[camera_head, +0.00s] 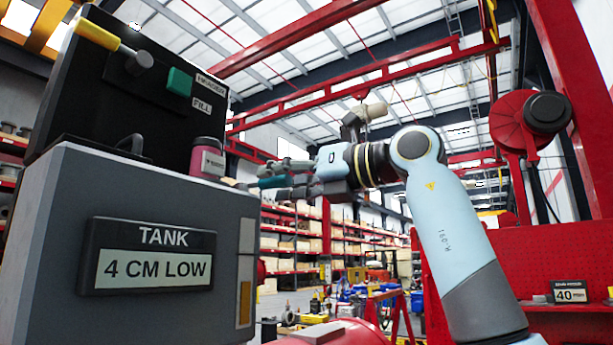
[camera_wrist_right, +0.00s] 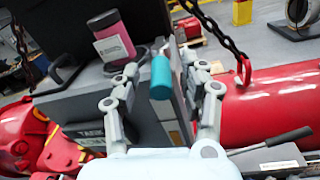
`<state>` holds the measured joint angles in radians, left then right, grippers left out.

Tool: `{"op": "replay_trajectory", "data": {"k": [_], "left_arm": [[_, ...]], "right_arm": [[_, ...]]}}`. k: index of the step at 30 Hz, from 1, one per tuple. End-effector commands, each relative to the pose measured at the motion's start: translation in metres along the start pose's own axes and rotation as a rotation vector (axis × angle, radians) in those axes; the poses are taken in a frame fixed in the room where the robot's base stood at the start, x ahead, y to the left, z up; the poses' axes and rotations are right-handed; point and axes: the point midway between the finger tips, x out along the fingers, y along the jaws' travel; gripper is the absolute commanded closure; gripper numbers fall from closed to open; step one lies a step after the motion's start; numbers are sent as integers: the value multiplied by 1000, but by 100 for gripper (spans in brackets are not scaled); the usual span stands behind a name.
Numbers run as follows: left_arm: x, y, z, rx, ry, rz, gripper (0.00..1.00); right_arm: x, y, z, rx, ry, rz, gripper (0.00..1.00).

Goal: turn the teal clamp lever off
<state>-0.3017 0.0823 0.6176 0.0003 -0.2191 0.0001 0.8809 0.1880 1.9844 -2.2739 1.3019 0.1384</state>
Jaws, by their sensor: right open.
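The teal clamp lever (camera_head: 271,182) sticks out at the right side of the grey tank cabinet. In the right wrist view it is a rounded teal handle (camera_wrist_right: 161,78) pointing toward the camera. My right gripper (camera_head: 282,178) is at the lever, and in the wrist view its two fingers (camera_wrist_right: 166,72) stand apart on either side of it. The gripper is open, and I cannot tell whether a finger touches the lever. The lever's pivot is hidden. My left gripper is not in view.
The grey cabinet (camera_head: 70,215) carries a "TANK 4 CM LOW" sign (camera_head: 152,255). A pink canister (camera_head: 207,158) stands on top near the lever. A black panel (camera_head: 110,95) has a yellow-handled lever (camera_head: 97,34) and green block (camera_head: 179,82). A chain with red hook (camera_wrist_right: 244,70) hangs right.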

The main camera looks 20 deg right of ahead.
Motion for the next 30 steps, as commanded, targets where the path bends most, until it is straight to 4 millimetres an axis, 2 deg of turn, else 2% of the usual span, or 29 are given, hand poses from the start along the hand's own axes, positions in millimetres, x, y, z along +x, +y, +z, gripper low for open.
{"op": "replay_trajectory", "data": {"k": [9,15,21,30], "left_arm": [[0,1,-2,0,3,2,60],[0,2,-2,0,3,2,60],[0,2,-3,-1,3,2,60],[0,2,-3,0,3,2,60]], "right_arm": [[-65,-2,-1,-8,3,-8,57],[-94,-2,-1,-6,2,-6,57],[-107,0,-1,-4,2,-2,57],[-110,1,-1,-1,2,0,57]]}}
